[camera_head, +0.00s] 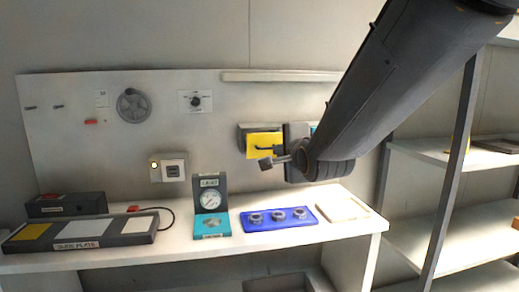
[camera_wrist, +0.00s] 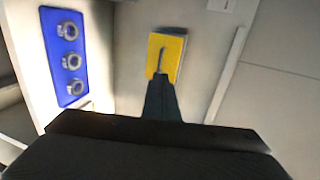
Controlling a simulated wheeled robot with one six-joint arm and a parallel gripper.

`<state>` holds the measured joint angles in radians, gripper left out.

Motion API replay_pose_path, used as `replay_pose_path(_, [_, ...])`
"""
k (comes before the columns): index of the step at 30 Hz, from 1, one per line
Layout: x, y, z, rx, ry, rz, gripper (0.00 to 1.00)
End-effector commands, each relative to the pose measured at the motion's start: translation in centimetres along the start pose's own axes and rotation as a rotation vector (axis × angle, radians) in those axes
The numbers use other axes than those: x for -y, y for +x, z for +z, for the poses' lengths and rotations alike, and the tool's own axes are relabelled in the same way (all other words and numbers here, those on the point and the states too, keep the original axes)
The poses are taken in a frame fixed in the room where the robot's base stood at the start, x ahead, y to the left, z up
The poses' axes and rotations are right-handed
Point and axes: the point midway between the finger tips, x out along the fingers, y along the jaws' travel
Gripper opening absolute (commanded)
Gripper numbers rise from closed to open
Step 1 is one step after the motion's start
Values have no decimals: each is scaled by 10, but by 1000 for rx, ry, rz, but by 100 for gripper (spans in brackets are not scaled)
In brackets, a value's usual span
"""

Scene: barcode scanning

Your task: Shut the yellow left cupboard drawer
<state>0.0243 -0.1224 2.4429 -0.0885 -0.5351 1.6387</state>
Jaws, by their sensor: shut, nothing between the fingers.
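The yellow drawer front (camera_head: 258,139) is on the wall cupboard (camera_head: 243,131), left of my arm's end, with a dark handle. Its front appears to stand a little forward of the dark housing, but how far out it is I cannot tell. In the wrist view the yellow front (camera_wrist: 174,68) is straight ahead, with the handle upright in the picture. My gripper (camera_head: 268,163) is shut and empty, just in front of and low on the yellow front. In the wrist view its fingertips (camera_wrist: 160,78) overlap the lower front near the handle; contact cannot be told.
Below is a white workbench (camera_head: 350,228) with a blue tray (camera_head: 279,226) of several rings, a gauge stand (camera_head: 210,200) and a slide plate case (camera_head: 80,243). A wall ledge (camera_head: 280,76) is above the cupboard. Open shelves (camera_head: 440,151) stand at the right.

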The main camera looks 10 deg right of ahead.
Motion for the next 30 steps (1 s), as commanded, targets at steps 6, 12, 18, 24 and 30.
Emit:
replay_pose_path(6, [-1,31,0,0,-1,4,0])
replay_pose_path(12, [-1,60,0,0,-2,4,0])
replay_pose_path(18, [-1,84,0,0,-1,3,0])
replay_pose_path(24, [0,97,0,0,-1,2,0])
replay_pose_path(30, [-1,101,0,-1,-1,2,0])
